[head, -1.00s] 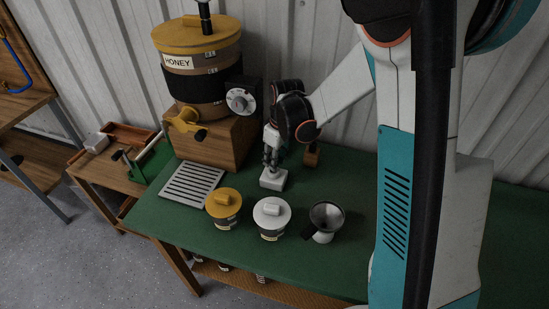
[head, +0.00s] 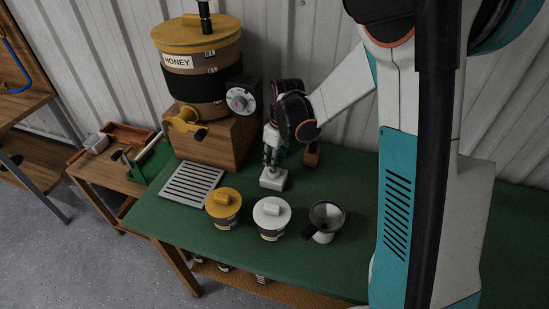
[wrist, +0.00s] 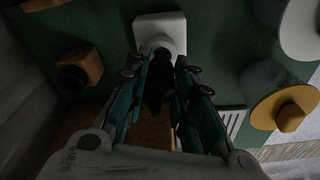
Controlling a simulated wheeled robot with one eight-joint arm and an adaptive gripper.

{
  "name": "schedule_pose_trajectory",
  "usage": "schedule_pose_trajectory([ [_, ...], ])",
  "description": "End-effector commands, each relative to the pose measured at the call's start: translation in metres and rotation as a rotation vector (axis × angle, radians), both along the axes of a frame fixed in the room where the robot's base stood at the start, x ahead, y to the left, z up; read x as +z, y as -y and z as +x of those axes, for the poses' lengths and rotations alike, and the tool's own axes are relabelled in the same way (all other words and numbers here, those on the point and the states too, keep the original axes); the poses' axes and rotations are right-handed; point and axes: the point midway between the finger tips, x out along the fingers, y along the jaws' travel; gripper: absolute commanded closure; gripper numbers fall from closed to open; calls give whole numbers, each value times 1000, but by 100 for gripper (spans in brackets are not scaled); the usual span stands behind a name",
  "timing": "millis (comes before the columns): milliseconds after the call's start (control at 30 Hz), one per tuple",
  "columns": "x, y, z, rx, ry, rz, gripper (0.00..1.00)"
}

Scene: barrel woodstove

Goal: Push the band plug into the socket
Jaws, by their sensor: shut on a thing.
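A white socket block (head: 273,180) sits on the green table top, below my gripper (head: 270,162). The socket also shows at the top of the wrist view (wrist: 161,22). My gripper points down with its fingers close over the socket. In the wrist view my gripper (wrist: 160,68) is shut on a dark thing, the band plug (wrist: 158,80), between the fingers. The plug is dim and mostly hidden by the fingers. I cannot tell whether it is in the socket or just above it. The black band (head: 194,86) wraps the honey barrel (head: 217,65).
The barrel stands on a wooden block (head: 215,140) left of my gripper. A slotted grey tray (head: 192,184), a yellow-lidded jar (head: 223,203), a white-lidded jar (head: 271,214) and a metal funnel cup (head: 326,217) stand in front. A small wooden block (head: 312,154) is just right.

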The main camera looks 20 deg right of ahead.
Motion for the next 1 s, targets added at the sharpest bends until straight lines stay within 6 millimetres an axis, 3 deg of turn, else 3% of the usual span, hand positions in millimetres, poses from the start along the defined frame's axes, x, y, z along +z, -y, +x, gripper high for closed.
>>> schedule_pose_trajectory([
  [1000,-17,0,0,0,0,0,100],
])
